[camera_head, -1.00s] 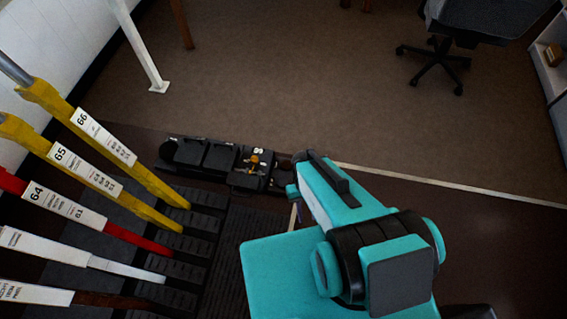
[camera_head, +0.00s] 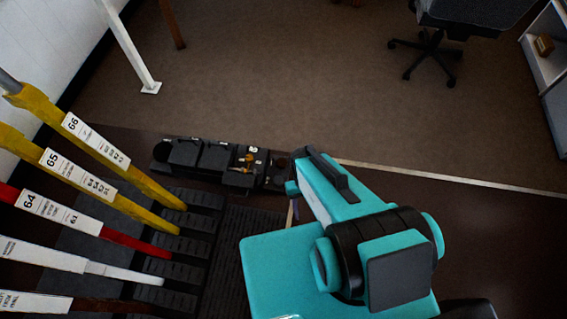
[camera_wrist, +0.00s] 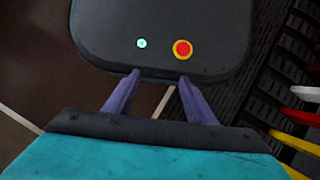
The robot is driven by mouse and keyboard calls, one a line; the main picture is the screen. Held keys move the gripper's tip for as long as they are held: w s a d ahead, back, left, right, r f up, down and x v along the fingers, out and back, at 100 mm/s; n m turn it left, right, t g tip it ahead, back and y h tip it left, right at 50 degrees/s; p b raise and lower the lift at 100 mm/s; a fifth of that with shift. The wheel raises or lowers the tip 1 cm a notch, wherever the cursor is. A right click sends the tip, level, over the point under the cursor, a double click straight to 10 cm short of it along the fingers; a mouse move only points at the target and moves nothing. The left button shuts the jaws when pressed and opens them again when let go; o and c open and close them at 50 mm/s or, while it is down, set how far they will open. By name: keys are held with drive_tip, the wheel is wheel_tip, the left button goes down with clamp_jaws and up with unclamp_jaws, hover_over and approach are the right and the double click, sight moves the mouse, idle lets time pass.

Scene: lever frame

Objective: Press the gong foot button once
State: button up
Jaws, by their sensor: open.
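A low black row of floor units (camera_head: 216,156) lies on the dark floor in the head view, beyond my arm. It has dark box-like parts, a part with a brass-orange fitting (camera_head: 247,161), and a round dark part (camera_head: 281,163) at its right end. I cannot tell which part is the gong foot button. My gripper (camera_wrist: 159,76) shows in the wrist view with two purple fingers apart and nothing between them. The row of units does not show in the wrist view.
Several levers stand at the left, including yellow lever 66 (camera_head: 152,186), yellow lever 65 (camera_head: 140,212) and red lever 64 (camera_head: 135,240), above a black slotted frame (camera_head: 192,222). A white post (camera_head: 130,45) and an office chair (camera_head: 433,50) stand farther back. The brown carpet between them is clear.

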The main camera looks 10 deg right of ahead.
clamp_jaws()
idle(1.5)
